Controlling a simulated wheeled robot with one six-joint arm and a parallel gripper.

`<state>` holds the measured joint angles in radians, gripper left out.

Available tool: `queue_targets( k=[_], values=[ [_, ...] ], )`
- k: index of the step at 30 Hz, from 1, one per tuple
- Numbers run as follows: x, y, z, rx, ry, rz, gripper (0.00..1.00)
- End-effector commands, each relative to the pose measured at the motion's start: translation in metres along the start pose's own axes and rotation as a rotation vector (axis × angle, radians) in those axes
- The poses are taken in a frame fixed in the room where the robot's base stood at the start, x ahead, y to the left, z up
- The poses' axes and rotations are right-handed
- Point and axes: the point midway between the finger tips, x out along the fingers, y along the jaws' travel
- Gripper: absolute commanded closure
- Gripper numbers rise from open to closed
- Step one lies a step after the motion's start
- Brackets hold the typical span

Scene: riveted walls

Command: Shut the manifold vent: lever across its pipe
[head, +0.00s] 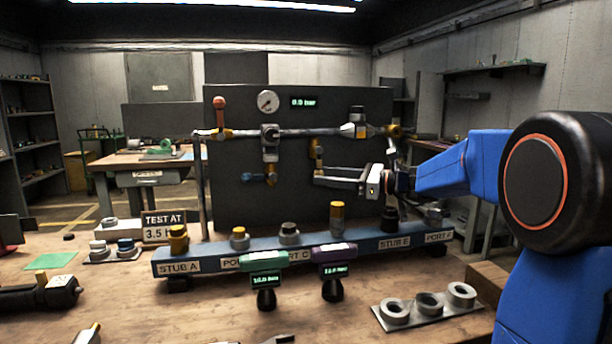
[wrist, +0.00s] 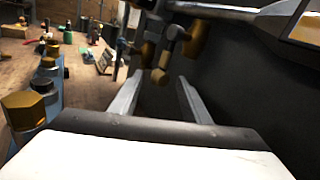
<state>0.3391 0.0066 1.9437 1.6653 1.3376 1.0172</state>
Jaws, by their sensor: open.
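The manifold is a horizontal pipe (head: 330,132) with valves on a dark panel. A short branch with a brass fitting (head: 315,152) hangs below the pipe, just above my fingertips; I cannot tell for sure that it is the vent. In the wrist view a brass valve part (wrist: 160,76) shows between and beyond the fingers. My gripper (head: 316,176) is open and points left along the panel, with nothing held. Its fingers also show in the wrist view (wrist: 158,85). A blue lever (head: 257,178) sits on another branch further left. Contact with any lever is not visible.
A blue rail (head: 205,262) with labelled stubs and ports stands below on the wooden bench. The dark panel (head: 230,205) is close behind my gripper. A dial (head: 267,101) and a green readout (head: 303,102) sit above the pipe. A tray of rings (head: 430,305) lies front right.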

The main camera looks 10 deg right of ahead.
Motion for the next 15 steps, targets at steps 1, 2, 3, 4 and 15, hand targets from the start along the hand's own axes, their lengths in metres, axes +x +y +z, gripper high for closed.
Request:
queue_targets(
  k=[1,2,3,4,15],
  values=[
    [0.01,0.002,0.0,0.0,-0.001,0.004,0.57],
    [0.014,0.001,0.0,0.0,-0.001,0.003,0.57],
    [0.021,0.001,0.0,0.0,-0.001,0.003,0.57],
    [0.026,0.001,0.001,0.0,-0.002,0.004,0.57],
    [0.064,0.001,0.0,0.0,-0.001,0.001,0.57]
  ],
)
